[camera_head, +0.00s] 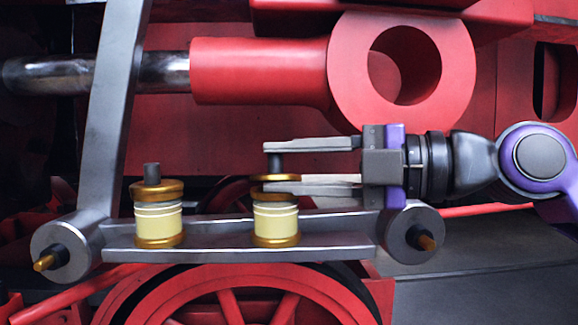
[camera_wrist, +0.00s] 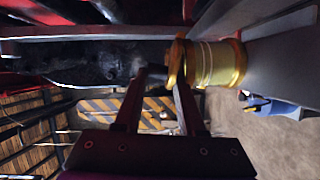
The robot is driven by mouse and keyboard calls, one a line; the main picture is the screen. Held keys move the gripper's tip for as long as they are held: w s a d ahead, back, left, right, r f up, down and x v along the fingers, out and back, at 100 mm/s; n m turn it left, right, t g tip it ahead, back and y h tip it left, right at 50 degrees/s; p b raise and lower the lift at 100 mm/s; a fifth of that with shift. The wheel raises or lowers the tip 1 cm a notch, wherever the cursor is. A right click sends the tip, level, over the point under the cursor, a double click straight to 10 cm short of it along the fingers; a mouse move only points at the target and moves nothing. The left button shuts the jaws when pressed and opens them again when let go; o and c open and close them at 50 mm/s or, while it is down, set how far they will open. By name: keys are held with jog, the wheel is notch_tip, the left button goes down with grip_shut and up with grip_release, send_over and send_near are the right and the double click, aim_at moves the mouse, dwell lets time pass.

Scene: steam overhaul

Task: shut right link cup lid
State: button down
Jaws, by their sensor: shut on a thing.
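The right link cup (camera_head: 276,222) is a cream cup with gold rims, standing upright on the grey link (camera_head: 330,228); it also shows in the wrist view (camera_wrist: 215,63). Its gold lid (camera_head: 288,178) with a dark knob is over the cup, with a small gap between lid and cup rim. The lid also shows in the wrist view (camera_wrist: 176,62). My gripper (camera_head: 273,167) comes from the right, one finger above the knob and one at the lid's underside, shut on the lid. The lower finger partly hides the cup's upper rim.
A second cup (camera_head: 158,222) with its knobbed lid on stands to the left on the same link. A slanted grey bar (camera_head: 117,110) rises at the left. A red rod with a round eye (camera_head: 345,70) is above my gripper. A red wheel (camera_head: 245,300) is below.

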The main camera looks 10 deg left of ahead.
jog(key=shift+f, duration=0.15)
jog(key=c, duration=0.6)
grip_release()
jog(key=shift+c, duration=0.2)
jog(key=s+d+r, duration=0.1)
jog(key=s+d, duration=0.1)
jog(key=d, duration=1.1)
jog(key=shift+d+r, duration=0.3)
jog(key=shift+d, duration=0.05)
jog(key=shift+d, duration=0.1)
dwell(0.3)
jog(key=s+d, duration=0.2)
jog(key=d, duration=1.5)
jog(key=shift+s+r+p, duration=0.35)
jog(key=shift+r+p, duration=0.05)
